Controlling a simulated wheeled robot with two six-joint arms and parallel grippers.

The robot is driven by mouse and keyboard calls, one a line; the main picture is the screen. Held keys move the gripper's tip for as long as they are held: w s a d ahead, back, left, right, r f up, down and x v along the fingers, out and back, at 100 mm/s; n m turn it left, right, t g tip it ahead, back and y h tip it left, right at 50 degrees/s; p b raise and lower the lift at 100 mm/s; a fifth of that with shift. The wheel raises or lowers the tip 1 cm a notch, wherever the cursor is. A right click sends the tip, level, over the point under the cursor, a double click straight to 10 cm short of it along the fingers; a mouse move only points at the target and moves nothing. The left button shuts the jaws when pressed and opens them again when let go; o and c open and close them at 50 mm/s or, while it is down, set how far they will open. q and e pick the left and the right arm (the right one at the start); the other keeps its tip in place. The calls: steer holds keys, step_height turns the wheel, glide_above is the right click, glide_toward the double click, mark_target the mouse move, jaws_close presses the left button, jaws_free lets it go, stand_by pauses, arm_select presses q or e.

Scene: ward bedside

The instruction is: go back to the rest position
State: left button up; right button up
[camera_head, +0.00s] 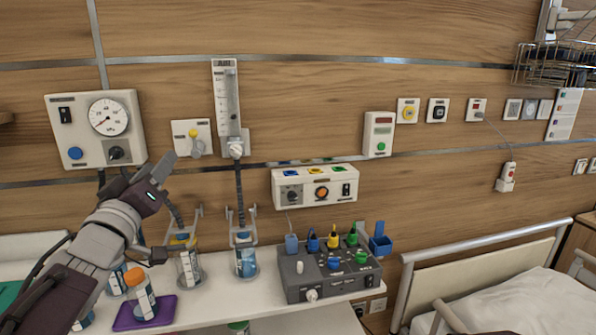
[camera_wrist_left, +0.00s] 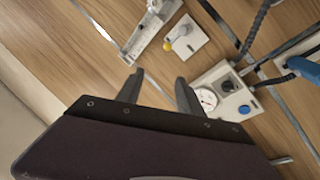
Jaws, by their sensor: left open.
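My left gripper (camera_head: 166,176) is raised in front of the wood wall, at the left of the head view, below the gauge panel and the small yellow-knob plate. In the left wrist view its two dark fingers (camera_wrist_left: 158,92) stand apart with nothing between them. The white gauge panel (camera_head: 97,129) is on the wall behind it and also shows in the left wrist view (camera_wrist_left: 222,92). The yellow-knob plate (camera_head: 192,138) shows beyond the fingers in the left wrist view (camera_wrist_left: 184,36). My right gripper is in neither view.
Below my left arm, a white shelf (camera_head: 205,309) holds an orange-capped bottle (camera_head: 140,293) on a purple tray (camera_head: 145,312), hanging jars (camera_head: 189,264) and a grey control box (camera_head: 328,277). A bed (camera_head: 510,290) with a rail stands at right. The wall's upper middle is clear.

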arm_select(q)
steer(key=w+d+f+g+h, duration=0.2)
steer(key=w+d+f, duration=0.1)
steer(key=d+f, duration=0.25)
step_height(320, 180, down, 21)
steer(key=d+g+y, duration=0.1)
steer(key=d+g, duration=0.2)
steer(key=g, duration=0.3)
steer(key=s+f+m+g, duration=0.5)
steer(key=s+f+g, duration=0.7)
steer(key=s+f, duration=0.95)
step_height(320, 180, up, 14)
steer(key=s+p, duration=0.1)
steer(key=p, duration=1.2)
steer(key=shift+s+d+y, duration=0.3)
steer(key=shift+s+y, duration=0.1)
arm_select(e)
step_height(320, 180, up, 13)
arm_select(q)
steer(key=shift+r, duration=0.1)
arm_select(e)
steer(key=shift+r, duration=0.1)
